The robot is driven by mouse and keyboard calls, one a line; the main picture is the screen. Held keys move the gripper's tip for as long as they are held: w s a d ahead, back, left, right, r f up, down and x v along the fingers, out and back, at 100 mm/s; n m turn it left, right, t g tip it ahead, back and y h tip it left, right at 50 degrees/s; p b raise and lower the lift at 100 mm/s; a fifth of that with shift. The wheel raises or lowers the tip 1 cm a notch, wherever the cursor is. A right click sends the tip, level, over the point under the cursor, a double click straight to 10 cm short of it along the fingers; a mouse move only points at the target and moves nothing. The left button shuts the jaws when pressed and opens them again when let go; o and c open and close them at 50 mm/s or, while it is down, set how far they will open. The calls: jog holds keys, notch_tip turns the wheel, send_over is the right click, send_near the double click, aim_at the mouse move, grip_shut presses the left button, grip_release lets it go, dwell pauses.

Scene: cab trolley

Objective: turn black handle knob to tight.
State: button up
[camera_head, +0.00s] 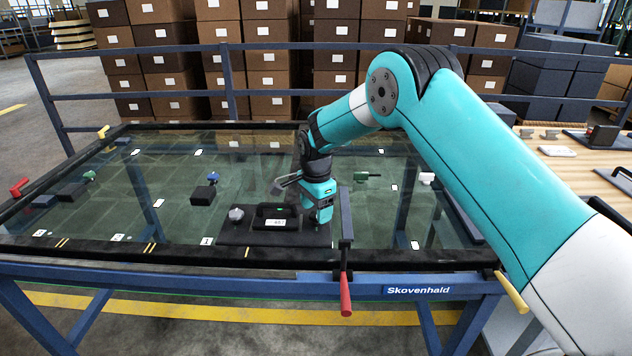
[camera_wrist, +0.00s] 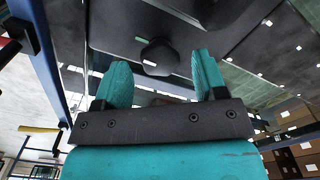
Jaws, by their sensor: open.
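A black plate (camera_head: 228,238) lies on the glass near the front edge, with a black handle and a white label (camera_head: 276,222) on it. A grey knob (camera_head: 236,213) stands at the plate's left end. My gripper (camera_head: 322,217) is over the plate's right end, pointing down. In the wrist view a round black knob (camera_wrist: 160,52) with a small pale mark shows between the two teal fingers of my gripper (camera_wrist: 159,66). The fingers are open, with a gap on each side of the knob. In the head view my gripper hides this knob. I cannot tell its setting.
The glass panel (camera_head: 150,185) lies on a blue trolley frame (camera_head: 300,283). A red-handled clamp (camera_head: 345,292) stands close to the right of my gripper. A black block with a blue knob (camera_head: 204,194) sits further back left. Stacked boxes stand behind the rail.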

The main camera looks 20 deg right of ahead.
notch_tip(320, 180, up, 16)
jog(key=shift+r+b, duration=0.2)
jog(key=shift+b, duration=0.2)
jog(key=s+a+r+n+y+p, duration=0.1)
jog(key=s+r+n, duration=0.4)
jog(key=s, duration=0.5)
jog(key=s+a+r+n+y+p, duration=0.1)
jog(key=s+a+r+n, duration=0.15)
jog(key=s+n, duration=0.55)
jog(key=s+n+y, duration=0.2)
jog(key=s+n, duration=0.6)
jog(key=s, duration=1.3)
jog(key=shift+s+a+f+n+p, duration=0.15)
jog(key=shift+a+n+p, duration=0.15)
jog(key=shift+n, duration=0.1)
jog(key=shift+c, duration=0.2)
